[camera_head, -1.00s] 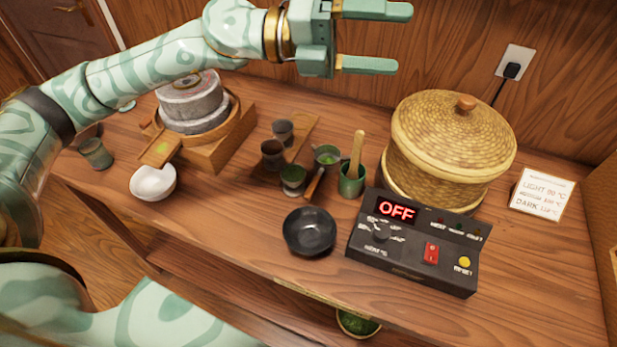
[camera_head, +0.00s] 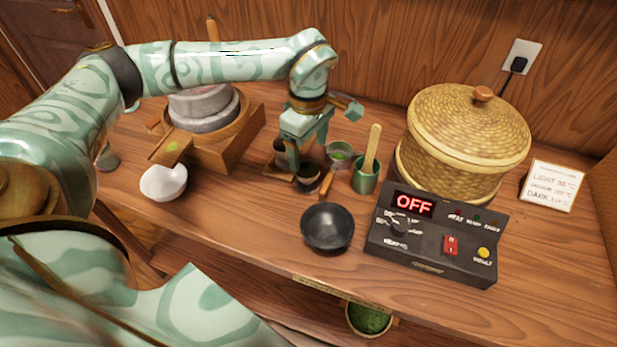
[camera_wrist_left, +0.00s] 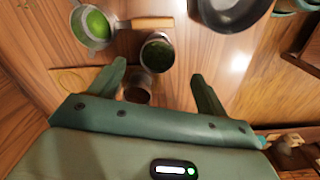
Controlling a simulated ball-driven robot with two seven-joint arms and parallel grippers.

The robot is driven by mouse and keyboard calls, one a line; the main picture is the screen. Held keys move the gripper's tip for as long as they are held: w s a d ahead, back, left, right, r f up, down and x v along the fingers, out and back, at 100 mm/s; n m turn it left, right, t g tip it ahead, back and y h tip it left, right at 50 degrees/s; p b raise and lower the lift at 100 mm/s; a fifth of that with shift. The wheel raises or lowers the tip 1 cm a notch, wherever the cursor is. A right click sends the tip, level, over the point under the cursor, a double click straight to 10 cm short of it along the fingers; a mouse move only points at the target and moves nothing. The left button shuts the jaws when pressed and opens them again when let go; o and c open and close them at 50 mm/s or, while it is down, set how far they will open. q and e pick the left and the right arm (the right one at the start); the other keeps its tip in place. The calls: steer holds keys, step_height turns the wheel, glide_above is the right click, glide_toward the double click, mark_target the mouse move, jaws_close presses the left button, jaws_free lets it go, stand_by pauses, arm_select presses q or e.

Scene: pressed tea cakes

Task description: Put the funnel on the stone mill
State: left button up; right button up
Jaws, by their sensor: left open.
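The stone mill (camera_head: 205,110) stands in its wooden base at the left of the counter, partly behind my left arm. I cannot make out for sure which thing is the funnel; small dark cup-like vessels stand at the wooden board below my left gripper (camera_head: 306,158). One dark vessel with green inside (camera_head: 308,176) is at the fingertips; it also shows in the left wrist view (camera_wrist_left: 157,54), just beyond them. A brownish vessel (camera_wrist_left: 138,88) shows between the open fingers. Contact cannot be told. My right gripper is not in view.
A strainer (camera_head: 340,153) with a wooden handle and a green cup (camera_head: 366,178) holding a wooden stick stand close right of the gripper. A black bowl (camera_head: 327,226), a control box (camera_head: 432,235), a woven basket (camera_head: 465,128) and a white bowl (camera_head: 163,181) surround them.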

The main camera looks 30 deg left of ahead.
mark_target(307, 169)
arm_select(q)
step_height(307, 169, down, 3)
steer(key=shift+d, duration=0.1)
steer(key=shift+f+b, duration=0.35)
steer(key=shift+f, duration=0.05)
steer(key=f, duration=0.1)
steer(key=f+b, duration=0.1)
steer(key=f, duration=0.2)
steer(key=shift+w+a+f+b, duration=0.1)
steer(key=shift+a+f+b, duration=0.2)
steer(key=shift+f, duration=0.1)
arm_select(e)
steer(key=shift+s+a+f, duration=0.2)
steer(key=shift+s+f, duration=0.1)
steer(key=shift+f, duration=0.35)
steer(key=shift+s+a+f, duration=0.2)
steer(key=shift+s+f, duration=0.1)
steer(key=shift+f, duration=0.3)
arm_select(q)
steer(key=c, duration=1.2)
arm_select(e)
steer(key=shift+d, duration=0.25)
arm_select(q)
steer(key=shift+r, duration=0.1)
